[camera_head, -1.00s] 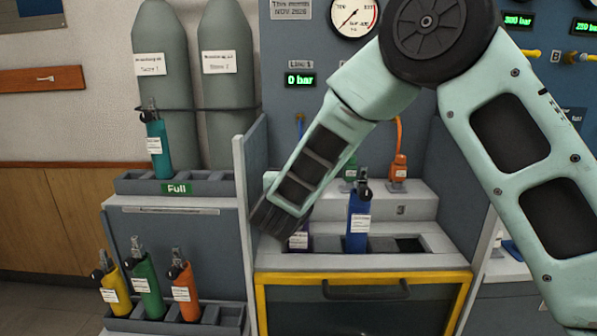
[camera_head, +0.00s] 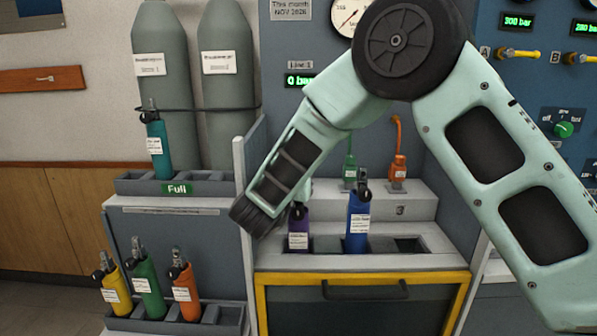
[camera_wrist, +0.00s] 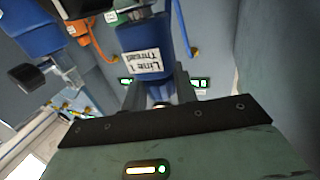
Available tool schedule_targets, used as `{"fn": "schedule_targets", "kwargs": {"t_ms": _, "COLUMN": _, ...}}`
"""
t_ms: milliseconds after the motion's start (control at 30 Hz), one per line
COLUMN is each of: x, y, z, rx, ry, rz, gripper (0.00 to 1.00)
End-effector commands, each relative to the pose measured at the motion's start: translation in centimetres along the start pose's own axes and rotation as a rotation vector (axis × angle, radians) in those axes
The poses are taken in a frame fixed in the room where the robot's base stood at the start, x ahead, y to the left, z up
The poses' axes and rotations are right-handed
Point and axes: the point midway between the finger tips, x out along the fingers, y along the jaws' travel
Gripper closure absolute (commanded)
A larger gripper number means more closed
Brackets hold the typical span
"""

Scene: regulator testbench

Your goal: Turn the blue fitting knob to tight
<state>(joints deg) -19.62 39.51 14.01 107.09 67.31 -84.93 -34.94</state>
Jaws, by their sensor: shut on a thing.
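The blue fitting (camera_wrist: 145,37), labelled "Line 1 Thread", shows at the top middle of the wrist view. My gripper (camera_wrist: 160,92) is shut on it, with a grey finger on either side of its lower part. The exact contact is partly hidden behind the fitting and its label. In the head view my arm covers the fitting and the fingers. How far the knob is turned cannot be told.
A blue cylinder (camera_head: 358,222) and a purple cylinder (camera_head: 298,228) stand in the bench rack below my arm. A green fitting (camera_head: 349,173) and an orange fitting (camera_head: 398,170) sit behind. A partition (camera_head: 250,160) stands close left of my wrist.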

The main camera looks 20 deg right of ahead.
Motion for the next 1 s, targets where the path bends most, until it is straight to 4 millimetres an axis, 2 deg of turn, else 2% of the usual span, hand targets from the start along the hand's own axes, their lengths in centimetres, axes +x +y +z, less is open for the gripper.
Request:
{"fn": "schedule_targets", "kwargs": {"t_ms": 867, "x": 0.01, "y": 0.00, "z": -0.04, "rx": 0.001, "ry": 0.001, "rz": -0.001, "gripper": 0.94}}
{"fn": "schedule_targets", "kwargs": {"t_ms": 900, "x": 0.02, "y": 0.00, "z": -0.04, "rx": 0.001, "ry": 0.001, "rz": -0.001, "gripper": 0.63}}
{"fn": "schedule_targets", "kwargs": {"t_ms": 967, "x": 0.01, "y": 0.00, "z": -0.04, "rx": 0.001, "ry": 0.001, "rz": -0.001, "gripper": 0.50}}
{"fn": "schedule_targets", "kwargs": {"t_ms": 1000, "x": 0.01, "y": 0.00, "z": -0.04, "rx": 0.001, "ry": 0.001, "rz": -0.001, "gripper": 0.50}}
